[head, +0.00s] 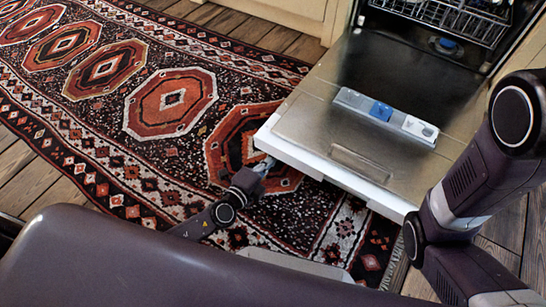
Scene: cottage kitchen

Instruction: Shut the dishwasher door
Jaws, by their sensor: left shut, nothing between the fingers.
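The dishwasher door (300,112) hangs open and lies about flat, its inner steel side facing up. A detergent dispenser with a blue part is set in it. My left gripper (265,165) is shut and empty, low at the door's near left corner. Its fingertips are at or just under the door's edge; I cannot tell if they touch it. My right arm rises at the right, over the door's right side, and its gripper is out of view.
A lower rack (455,18) sits inside the dishwasher's opening at the top right. A patterned red and dark rug (172,103) covers the floor left of the door and runs under its near edge. Cream cabinet fronts (300,12) stand behind.

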